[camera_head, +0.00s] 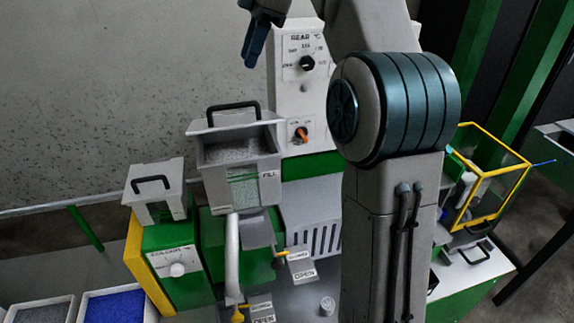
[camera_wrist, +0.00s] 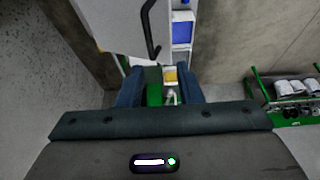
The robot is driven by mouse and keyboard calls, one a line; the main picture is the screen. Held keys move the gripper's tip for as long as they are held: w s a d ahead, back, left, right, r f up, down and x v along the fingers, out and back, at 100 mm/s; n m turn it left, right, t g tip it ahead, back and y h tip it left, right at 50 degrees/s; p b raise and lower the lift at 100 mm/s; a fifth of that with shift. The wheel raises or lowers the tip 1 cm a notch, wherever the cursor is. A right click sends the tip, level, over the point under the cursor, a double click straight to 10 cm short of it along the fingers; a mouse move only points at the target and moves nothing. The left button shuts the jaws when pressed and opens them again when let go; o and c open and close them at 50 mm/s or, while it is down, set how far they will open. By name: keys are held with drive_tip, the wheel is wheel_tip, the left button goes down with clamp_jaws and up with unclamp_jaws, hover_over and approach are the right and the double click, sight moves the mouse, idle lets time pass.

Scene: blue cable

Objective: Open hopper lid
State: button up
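The grey hopper (camera_head: 263,170) stands left of centre in the head view, with a fill window on its front. Its top is uncovered at the front, and grey granules (camera_head: 238,150) show inside. Its light grey lid (camera_head: 197,126) with a black handle (camera_head: 233,105) is at the back of the opening, raised and tilted. My gripper (camera_head: 255,45) is above and behind the lid, apart from it. In the wrist view its blue fingers (camera_wrist: 160,88) are apart with nothing held between them. A pale panel (camera_wrist: 112,25) with a black handle (camera_wrist: 148,30) shows there, apart from the fingers.
A smaller colour hopper (camera_head: 160,205) with its own black-handled lid stands to the left. A white control column (camera_head: 300,95) with knobs rises behind. Trays of grey and blue granules (camera_head: 115,305) sit at lower left. A yellow-framed box (camera_head: 490,175) is at right.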

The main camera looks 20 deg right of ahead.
drive_tip(key=s+d+f+m+t+h+b, duration=0.2)
drive_tip(key=s+f+m, duration=1)
drive_tip(key=f, duration=0.6)
drive_tip(key=shift+s+d+m+t+h+b, duration=0.3)
drive_tip(key=shift+s+d+m+h+b, duration=0.15)
drive_tip(key=shift+s+h+b, duration=0.25)
